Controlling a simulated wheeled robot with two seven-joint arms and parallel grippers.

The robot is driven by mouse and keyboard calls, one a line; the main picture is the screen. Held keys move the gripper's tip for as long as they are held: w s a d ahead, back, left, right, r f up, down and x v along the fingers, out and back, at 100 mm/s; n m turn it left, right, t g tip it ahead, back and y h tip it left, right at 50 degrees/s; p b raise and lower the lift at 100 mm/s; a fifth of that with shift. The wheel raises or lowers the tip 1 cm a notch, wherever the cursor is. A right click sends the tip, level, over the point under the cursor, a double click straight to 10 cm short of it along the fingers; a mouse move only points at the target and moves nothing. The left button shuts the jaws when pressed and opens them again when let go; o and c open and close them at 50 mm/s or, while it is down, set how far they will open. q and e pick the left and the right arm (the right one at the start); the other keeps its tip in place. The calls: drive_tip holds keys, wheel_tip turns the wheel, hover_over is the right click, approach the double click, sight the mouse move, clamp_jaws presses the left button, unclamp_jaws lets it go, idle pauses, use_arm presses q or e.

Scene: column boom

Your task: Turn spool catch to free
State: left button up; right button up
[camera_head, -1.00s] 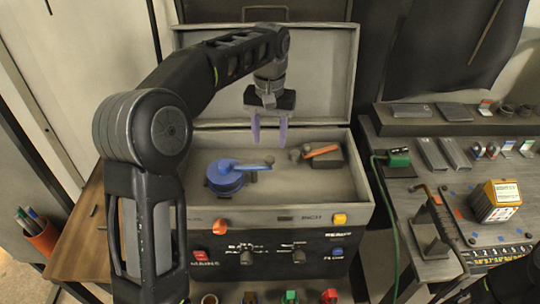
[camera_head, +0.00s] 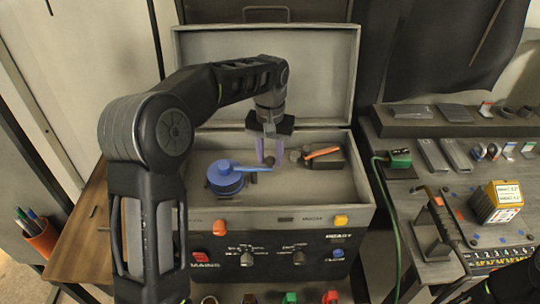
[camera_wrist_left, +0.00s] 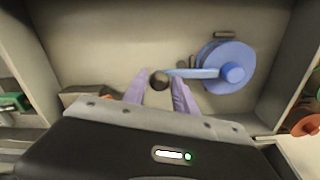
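The blue spool catch (camera_head: 225,176) sits on the box floor, left of centre. Its blue lever arm (camera_head: 250,169) points right in the head view and ends in a dark round knob (camera_wrist_left: 158,81). My left gripper (camera_head: 270,158) reaches down into the box, its two purple fingers on either side of that knob. In the left wrist view the fingers lie close against the knob, with almost no gap; the blue disc (camera_wrist_left: 226,68) is to the right. My right gripper is out of view.
A dark block with an orange lever (camera_head: 322,153) stands just right of my left gripper. The open lid (camera_head: 320,70) rises behind. The box's front panel carries coloured knobs (camera_head: 219,228). A green cable (camera_head: 393,225) runs down at the right.

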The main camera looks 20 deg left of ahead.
use_arm(q)
clamp_jaws()
idle(0.5)
drive_tip(key=s+m, duration=0.1)
drive_tip(key=m, duration=0.4)
drive_tip(key=s+a+m, duration=0.1)
drive_tip(key=s+m, duration=0.1)
drive_tip(key=m, duration=0.3)
drive_tip(key=s+m, duration=0.2)
drive_tip(key=m, duration=0.4)
drive_tip(key=shift+s+a, duration=0.2)
drive_tip(key=shift+a, duration=0.15)
idle(0.3)
drive_tip(key=shift+o, duration=1.9)
unclamp_jaws()
